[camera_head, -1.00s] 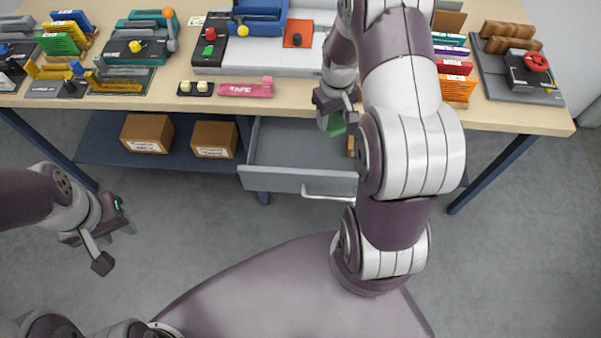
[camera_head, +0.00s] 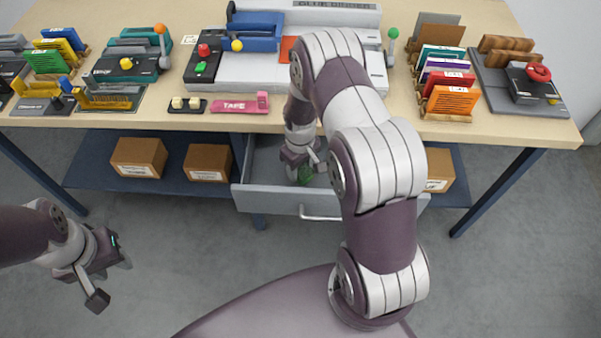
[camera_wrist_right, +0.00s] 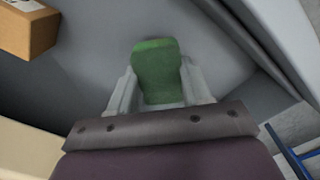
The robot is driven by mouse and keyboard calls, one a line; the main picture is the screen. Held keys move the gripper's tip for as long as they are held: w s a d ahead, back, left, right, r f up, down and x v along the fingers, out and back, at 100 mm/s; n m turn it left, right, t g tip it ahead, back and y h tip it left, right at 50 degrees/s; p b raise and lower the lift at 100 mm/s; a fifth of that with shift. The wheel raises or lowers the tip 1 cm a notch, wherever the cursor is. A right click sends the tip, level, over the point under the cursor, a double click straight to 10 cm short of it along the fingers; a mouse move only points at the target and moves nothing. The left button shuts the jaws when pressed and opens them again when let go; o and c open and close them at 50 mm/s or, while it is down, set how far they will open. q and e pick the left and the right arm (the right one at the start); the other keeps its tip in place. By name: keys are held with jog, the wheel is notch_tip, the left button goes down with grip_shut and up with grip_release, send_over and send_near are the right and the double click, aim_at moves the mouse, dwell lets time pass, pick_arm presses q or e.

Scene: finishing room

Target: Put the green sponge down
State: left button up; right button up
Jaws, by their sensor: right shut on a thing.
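The green sponge (camera_head: 305,175) is small and mostly covered by my right gripper (camera_head: 303,165) in the head view. The right gripper reaches down into the open grey drawer (camera_head: 265,197) under the workbench. In the right wrist view the sponge (camera_wrist_right: 158,75) sits between the two pale fingers, which are shut on it. Grey drawer surface shows around it there; I cannot tell whether the sponge touches the drawer floor. My left gripper (camera_head: 112,282) is open and empty over the floor at the left, away from the bench.
The wooden benchtop (camera_head: 350,115) holds a pink tape dispenser (camera_head: 240,104), a grey binding machine (camera_head: 260,72) and an orange-fronted card rack (camera_head: 450,102). Cardboard boxes (camera_head: 138,157) stand on the blue lower shelf (camera_head: 90,175). The drawer's front and side walls surround the right gripper.

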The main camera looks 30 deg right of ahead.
aim_at(300, 169)
notch_tip(300, 169, down, 3)
jog(key=shift+f, duration=0.15)
jog(key=shift+s+f, duration=0.1)
jog(key=o, duration=0.9)
jog(key=shift+o, duration=0.2)
